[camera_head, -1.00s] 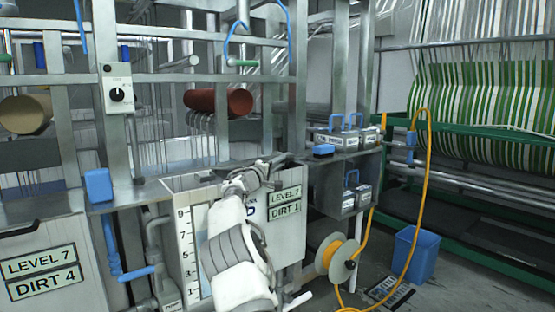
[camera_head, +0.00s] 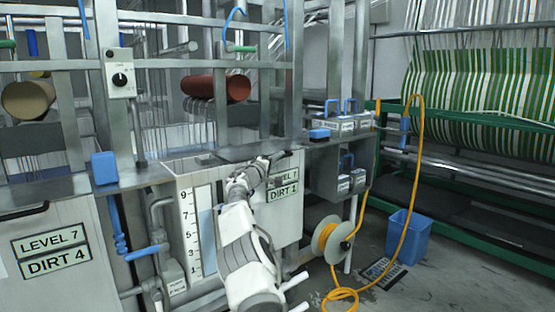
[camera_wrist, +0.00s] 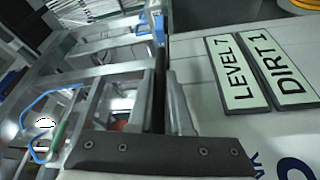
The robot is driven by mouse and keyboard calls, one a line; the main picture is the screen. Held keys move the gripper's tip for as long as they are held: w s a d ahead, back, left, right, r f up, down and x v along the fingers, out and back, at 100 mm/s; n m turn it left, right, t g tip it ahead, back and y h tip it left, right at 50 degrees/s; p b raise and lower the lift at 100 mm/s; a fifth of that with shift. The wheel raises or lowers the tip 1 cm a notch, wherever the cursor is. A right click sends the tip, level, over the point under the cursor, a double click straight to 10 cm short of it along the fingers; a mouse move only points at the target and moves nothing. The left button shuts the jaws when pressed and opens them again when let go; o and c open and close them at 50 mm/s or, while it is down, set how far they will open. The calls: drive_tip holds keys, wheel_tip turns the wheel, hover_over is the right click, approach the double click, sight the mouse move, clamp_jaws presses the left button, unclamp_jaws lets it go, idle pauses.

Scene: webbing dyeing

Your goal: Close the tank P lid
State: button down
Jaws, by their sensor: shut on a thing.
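The tank (camera_head: 185,230) is a pale box with a level scale and plates reading LEVEL 7 and DIRT 1 in the head view. A large blue letter beside the plates (camera_wrist: 268,70) is partly cut off in the wrist view. A dark, flat panel (camera_head: 238,153), seemingly the lid, lies about level along the tank top; whether it sits fully down cannot be told. My gripper (camera_head: 274,160) is at the tank's top front edge, above the plates. In the wrist view its fingers (camera_wrist: 171,90) are close together on a thin edge, seemingly the lid's; the contact is mostly hidden.
A neighbouring tank marked DIRT 4 (camera_head: 75,285) stands left, with blue-handled pipes (camera_head: 115,225) between. Right are a shelf with grey cases (camera_head: 345,124), an orange hose reel (camera_head: 326,238) and a blue bucket (camera_head: 408,234). Metal frame posts rise behind the tank top.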

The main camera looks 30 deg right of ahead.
drive_tip(key=shift+w+f, duration=0.1)
drive_tip(key=shift+f, duration=0.65)
drive_tip(key=c, duration=1.1)
unclamp_jaws()
drive_tip(key=shift+a, duration=0.1)
drive_tip(key=shift+r, duration=0.2)
drive_tip(key=b+v, duration=0.2)
drive_tip(key=v, duration=1.5)
drive_tip(key=shift+a+r, duration=0.15)
